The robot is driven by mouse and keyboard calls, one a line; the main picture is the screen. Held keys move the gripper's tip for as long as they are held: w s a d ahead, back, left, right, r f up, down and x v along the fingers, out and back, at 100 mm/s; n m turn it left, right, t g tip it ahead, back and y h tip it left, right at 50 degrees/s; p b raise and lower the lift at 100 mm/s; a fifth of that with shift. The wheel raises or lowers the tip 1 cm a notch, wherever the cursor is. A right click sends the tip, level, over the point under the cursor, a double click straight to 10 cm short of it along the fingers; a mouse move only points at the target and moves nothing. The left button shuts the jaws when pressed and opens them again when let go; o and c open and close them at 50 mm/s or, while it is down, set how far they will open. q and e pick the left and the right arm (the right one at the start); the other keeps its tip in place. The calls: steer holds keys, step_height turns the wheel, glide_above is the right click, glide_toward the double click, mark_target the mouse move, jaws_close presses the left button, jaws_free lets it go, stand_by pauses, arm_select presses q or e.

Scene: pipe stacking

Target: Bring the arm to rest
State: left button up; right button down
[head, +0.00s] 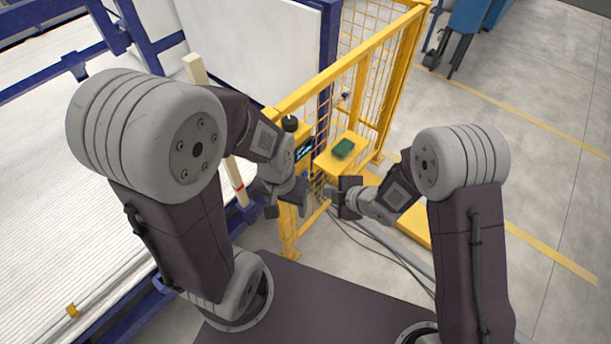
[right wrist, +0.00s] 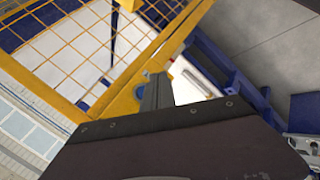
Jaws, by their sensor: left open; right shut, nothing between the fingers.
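Both of my arms reach forward in the head view, their grippers facing each other near the yellow fence. My left gripper (head: 287,208) is open and empty, with its fingers pointing down and apart. My right gripper (head: 331,194) points left and is shut with nothing in it. In the right wrist view its closed fingers (right wrist: 157,94) stand out past the dark wrist body, in front of the yellow frame. A gap shows between the two grippers.
A yellow mesh fence (head: 358,75) stands just beyond the grippers, with a yellow box bearing a green button (head: 343,148). Cables run across the floor; open grey floor (head: 560,190) lies at right.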

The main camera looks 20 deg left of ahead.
stand_by(0.3)
steer(key=w+d+r+m+t+b, duration=0.2)
steer(key=w+d+t+b, duration=0.1)
steer(key=w+d+b, duration=0.4)
steer(key=d+m+t+h+b, duration=0.1)
steer(key=d+m+h+b, duration=0.55)
steer(key=d, duration=0.85)
steer(key=s+d+f+m+g, duration=0.3)
steer(key=s+m, duration=0.5)
steer(key=s, duration=0.1)
steer(key=s+d+f+m+g, duration=0.3)
steer(key=s+m+g, duration=0.1)
steer(key=s+m, duration=0.4)
steer(key=shift+s+f+g+h+p, duration=0.3)
steer(key=shift+s+h, duration=0.15)
steer(key=shift+s, duration=0.6)
